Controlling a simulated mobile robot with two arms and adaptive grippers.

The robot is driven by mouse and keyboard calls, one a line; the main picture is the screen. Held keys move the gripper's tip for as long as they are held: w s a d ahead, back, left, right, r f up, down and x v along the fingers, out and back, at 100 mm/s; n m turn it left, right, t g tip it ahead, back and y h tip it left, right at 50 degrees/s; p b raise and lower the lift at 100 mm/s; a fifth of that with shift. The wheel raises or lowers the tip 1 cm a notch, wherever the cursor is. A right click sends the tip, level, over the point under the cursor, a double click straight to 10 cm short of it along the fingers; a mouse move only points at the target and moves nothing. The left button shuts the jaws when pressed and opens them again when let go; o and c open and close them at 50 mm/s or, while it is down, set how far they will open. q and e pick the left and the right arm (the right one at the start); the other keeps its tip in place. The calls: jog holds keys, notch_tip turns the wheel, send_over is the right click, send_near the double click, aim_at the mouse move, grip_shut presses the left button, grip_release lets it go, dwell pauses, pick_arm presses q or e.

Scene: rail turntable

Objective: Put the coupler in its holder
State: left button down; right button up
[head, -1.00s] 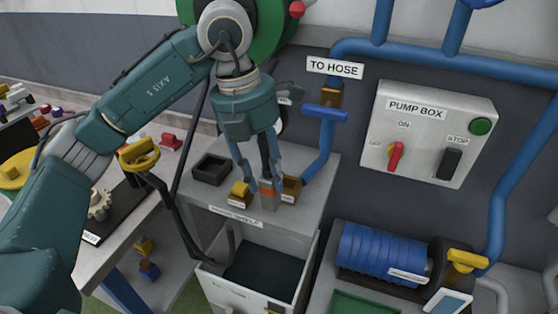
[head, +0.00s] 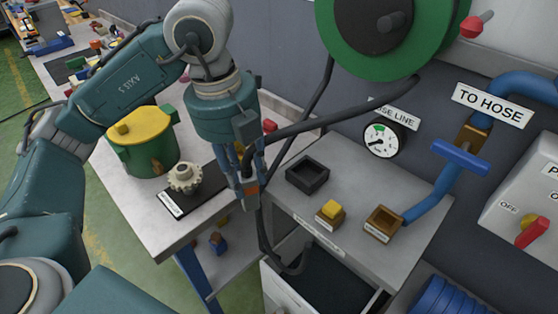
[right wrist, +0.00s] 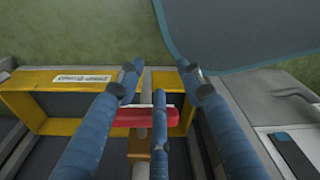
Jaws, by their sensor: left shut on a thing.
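My left gripper (head: 249,182) points down in the head view. The piece is in the air, left of the bench-top boxes. A brown open box (head: 383,222) with a label sits by the blue pipe, and a black open box (head: 307,174) sits further left; which is the holder I cannot tell. My right gripper (right wrist: 160,75) shows in the right wrist view, fingers apart, above a red bar (right wrist: 132,117).
An open drawer (head: 330,275) is below the bench top. A gear (head: 185,178) and a green pot with a yellow top (head: 150,150) stand left. A yellow frame (right wrist: 90,85) surrounds the red bar.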

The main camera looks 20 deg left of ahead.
pick_arm(q)
jog(key=shift+w+a+r+n, duration=0.2)
jog(key=shift+a+n, duration=0.05)
jog(key=shift+n, duration=0.05)
jog(key=w+d+p, duration=0.3)
jog(key=w, duration=0.6)
jog(key=w+d+p, duration=0.3)
jog(key=w+p, duration=0.1)
jog(key=w, duration=0.4)
jog(key=f+p, duration=0.1)
jog(key=f, duration=0.1)
jog(key=f+p, duration=0.1)
jog(key=f, duration=0.1)
jog(key=w+f+p, duration=0.1)
jog(key=f, duration=0.2)
jog(key=shift+d, duration=0.25)
pick_arm(e)
jog(key=s+r, duration=0.3)
jog(key=r, duration=0.7)
jog(key=shift+g, duration=0.3)
pick_arm(q)
jog(key=shift+f, duration=0.15)
pick_arm(e)
jog(key=shift+s, duration=0.1)
